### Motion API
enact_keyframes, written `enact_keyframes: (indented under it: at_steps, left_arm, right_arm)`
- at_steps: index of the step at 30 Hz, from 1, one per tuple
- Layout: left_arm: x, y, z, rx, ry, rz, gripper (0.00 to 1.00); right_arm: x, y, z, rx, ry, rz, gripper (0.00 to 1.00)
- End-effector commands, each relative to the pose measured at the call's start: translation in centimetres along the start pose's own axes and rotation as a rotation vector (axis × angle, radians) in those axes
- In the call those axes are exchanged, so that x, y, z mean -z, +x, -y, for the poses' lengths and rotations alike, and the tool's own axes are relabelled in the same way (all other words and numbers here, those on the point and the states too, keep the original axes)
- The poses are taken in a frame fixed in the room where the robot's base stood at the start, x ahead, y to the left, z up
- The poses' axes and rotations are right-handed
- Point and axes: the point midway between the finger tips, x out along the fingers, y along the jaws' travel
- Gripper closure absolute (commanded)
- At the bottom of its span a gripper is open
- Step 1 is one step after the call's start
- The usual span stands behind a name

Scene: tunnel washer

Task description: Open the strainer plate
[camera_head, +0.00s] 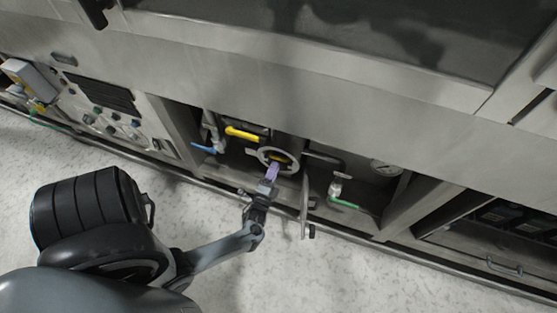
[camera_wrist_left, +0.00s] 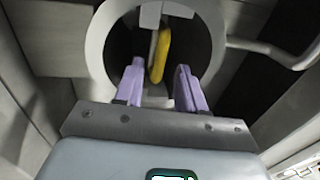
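The strainer's round grey opening (camera_head: 265,153) is low in the machine's recess, and its thick rim (camera_wrist_left: 97,48) fills the upper left wrist view. A thin plate (camera_head: 305,205), seen nearly edge-on, stands out from the recess just right of the opening, swung away from it. I take it for the strainer plate. A yellow handle (camera_wrist_left: 161,55) on a grey bar shows inside the dark opening. My left gripper (camera_head: 273,170) points into the opening. Its purple fingers (camera_wrist_left: 158,88) are apart, with the handle beyond them and nothing visibly gripped. My right gripper is out of view.
A yellow lever (camera_head: 242,133) and a blue-handled valve (camera_head: 203,149) are left of the opening. A green-handled valve (camera_head: 343,204) and a gauge (camera_head: 385,168) are to the right. The steel panel overhangs the recess. The speckled floor (camera_head: 330,280) in front is clear.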

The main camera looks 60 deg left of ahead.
Motion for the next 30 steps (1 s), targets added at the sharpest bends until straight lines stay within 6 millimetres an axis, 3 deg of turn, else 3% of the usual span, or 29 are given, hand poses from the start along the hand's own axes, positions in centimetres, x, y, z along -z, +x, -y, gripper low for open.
enact_keyframes:
  at_steps: [9,23,30]
  left_arm:
    - [0.0,4.2,-0.2,0.002,-0.001,0.0,0.61]
    - [0.0,5.3,0.0,0.0,0.001,0.0,0.61]
    - [0.0,5.3,0.1,0.002,0.0,0.0,0.94]
  right_arm:
    - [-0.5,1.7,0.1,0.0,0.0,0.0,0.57]
    - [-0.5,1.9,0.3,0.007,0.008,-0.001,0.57]
    - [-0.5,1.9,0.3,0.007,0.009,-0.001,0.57]
